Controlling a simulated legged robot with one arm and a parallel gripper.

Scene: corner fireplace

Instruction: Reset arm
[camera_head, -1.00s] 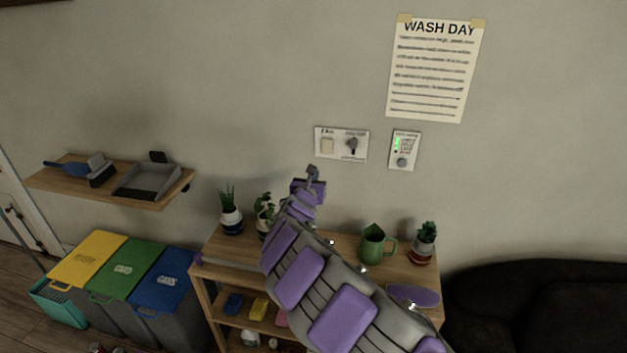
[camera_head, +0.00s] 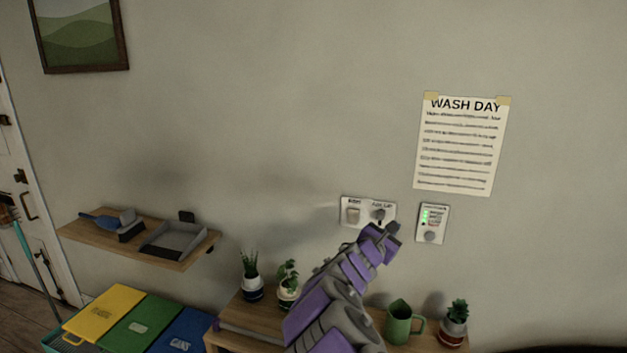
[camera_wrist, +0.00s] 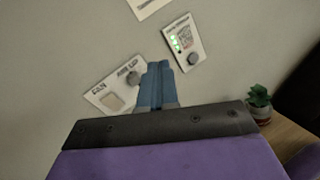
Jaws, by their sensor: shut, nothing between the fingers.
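My gripper (camera_head: 391,229) is at the end of my purple and grey arm, raised in front of the wall below the switch plates. In the wrist view its blue fingers (camera_wrist: 158,68) are together with nothing between them. The white switch plate (camera_head: 353,211) with a rocker and a dark knob is just up and left of the gripper. A second panel (camera_head: 432,223) with green lights and a knob is to its right. Both plates also show in the wrist view, where the fingertips overlap the gap between them. I cannot tell whether the fingers touch the wall.
A wooden shelf unit (camera_head: 262,316) below holds potted plants (camera_head: 252,276) and a green pitcher (camera_head: 400,322). A wall shelf (camera_head: 195,251) with dustpan and brush is at left, above lidded bins (camera_head: 144,322). A WASH DAY poster (camera_head: 460,145) hangs above.

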